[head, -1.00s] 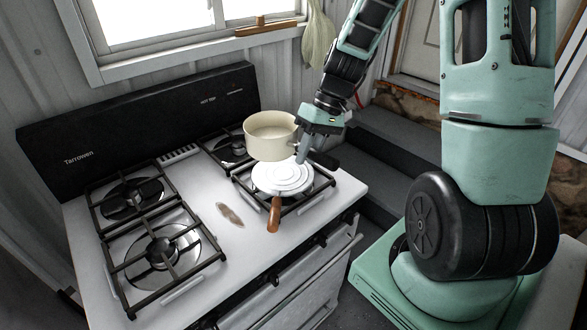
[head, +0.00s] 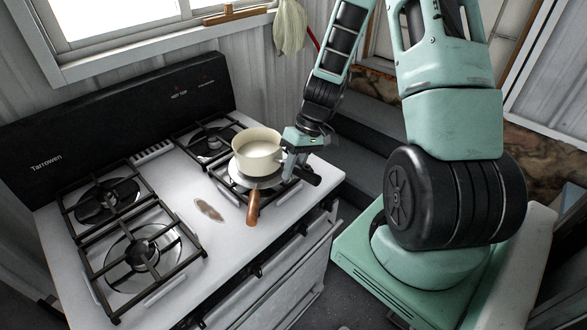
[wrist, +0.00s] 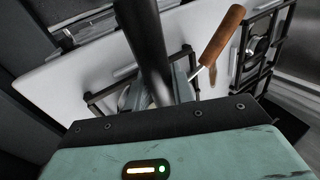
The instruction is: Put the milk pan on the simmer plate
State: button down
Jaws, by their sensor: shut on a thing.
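The cream milk pan (head: 257,158), with pale contents, is upright over the simmer plate (head: 263,183) on the right front burner. The plate is a pale disc with a wooden handle (head: 253,207) pointing toward the stove's front edge. Its rim shows just below the pan; I cannot tell whether the pan touches it. My gripper (head: 291,167) is shut on the pan's dark handle (head: 308,175), at the pan's right side. In the wrist view the dark handle (wrist: 147,45) runs up through the middle, and the plate's wooden handle (wrist: 222,36) is at right. The pan's bowl is hidden there.
The white stove top (head: 180,185) has two left burners (head: 140,252) with black grates and a back right burner (head: 209,140), all empty. A brown stain (head: 209,209) marks the middle. The black backboard (head: 100,130) rises behind. A cloth (head: 291,27) hangs on the wall.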

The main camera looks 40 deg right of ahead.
jog(key=shift+f, duration=0.45)
jog(key=shift+f, duration=0.15)
jog(key=c, duration=1.2)
grip_release()
